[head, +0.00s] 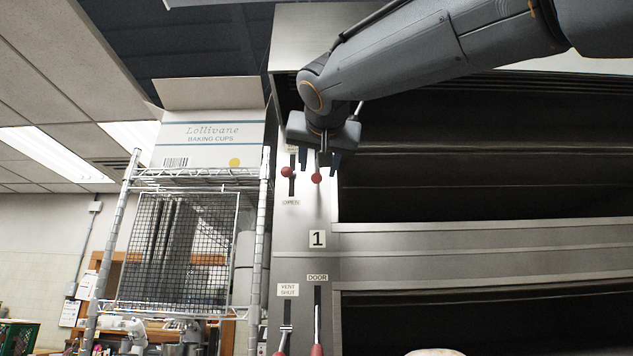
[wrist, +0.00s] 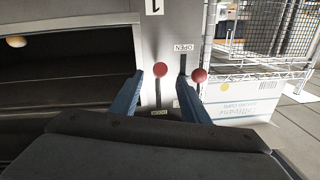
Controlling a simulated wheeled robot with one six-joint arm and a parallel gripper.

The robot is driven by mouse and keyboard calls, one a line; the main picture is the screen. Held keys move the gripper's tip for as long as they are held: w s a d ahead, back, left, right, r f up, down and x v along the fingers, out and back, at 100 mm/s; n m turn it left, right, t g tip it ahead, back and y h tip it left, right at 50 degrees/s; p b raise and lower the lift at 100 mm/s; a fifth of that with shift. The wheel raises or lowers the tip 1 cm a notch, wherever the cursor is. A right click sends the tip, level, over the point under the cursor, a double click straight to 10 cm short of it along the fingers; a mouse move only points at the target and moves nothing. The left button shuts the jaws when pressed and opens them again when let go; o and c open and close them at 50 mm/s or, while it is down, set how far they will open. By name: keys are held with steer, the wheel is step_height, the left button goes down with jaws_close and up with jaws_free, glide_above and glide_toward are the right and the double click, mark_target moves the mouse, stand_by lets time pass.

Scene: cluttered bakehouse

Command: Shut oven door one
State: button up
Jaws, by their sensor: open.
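The oven's steel control panel (head: 317,265) bears a plate with the number 1 (head: 317,239). Above that plate are two levers with red knobs: the door lever's knob (head: 316,178) and, to its left, the vent lever's knob (head: 287,172), over an OPEN label. My gripper (head: 319,163) is open and empty in front of the panel. In the wrist view, turned upside down, the door knob (wrist: 160,69) shows between the fingertips, with the DOOR label (wrist: 160,113) near its slot. Whether the fingers touch it cannot be told. The upper oven mouth (head: 440,165) looks dark and open.
A second lever pair (head: 317,310), labelled VENT SHUT and DOOR, sits lower on the panel beside another dark oven mouth (head: 480,320). A wire rack (head: 185,250) with a baking cups box (head: 210,135) on top stands close to the left of the panel.

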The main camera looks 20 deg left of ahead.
mark_target(317, 179)
steer(key=shift+p+x, duration=1.95)
steer(key=shift+x, duration=1.8)
steer(key=shift+f, duration=0.1)
jaws_close()
